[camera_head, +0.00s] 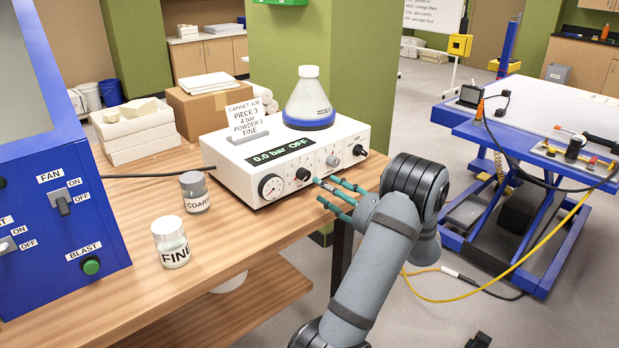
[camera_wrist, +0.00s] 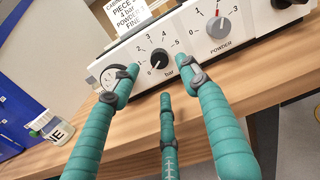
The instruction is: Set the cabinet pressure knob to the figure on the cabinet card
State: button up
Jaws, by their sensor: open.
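The white control unit (camera_head: 225,160) stands on the wooden bench. Its black pressure knob (camera_head: 303,174) is right of the round gauge (camera_head: 271,187). In the wrist view the knob (camera_wrist: 159,61) has a numbered scale around it and "bar" below; its white mark seems to point lower left. The display (camera_head: 283,151) reads "0.0 bar OFF". The card (camera_head: 247,118) on top reads "PIECE 3, 4 bar, POWDER 3, FINE". My three-fingered gripper (camera_head: 325,190) is open in front of the panel. In the wrist view its teal fingertips (camera_wrist: 160,75) spread around the knob, with no clear contact.
A grey powder knob (camera_wrist: 218,27) is right of the pressure knob. A flask (camera_head: 309,105) stands on the unit. FINE (camera_head: 171,243) and COARSE (camera_head: 195,193) jars stand left of it. The blue cabinet (camera_head: 60,240) is at far left. Bench space before the unit is clear.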

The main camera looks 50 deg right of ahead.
aim_at(307, 177)
jog(key=p+x, duration=0.1)
jog(key=x, duration=0.6)
jog(key=shift+w, duration=0.35)
jog(key=shift+c, duration=0.8)
grip_shut()
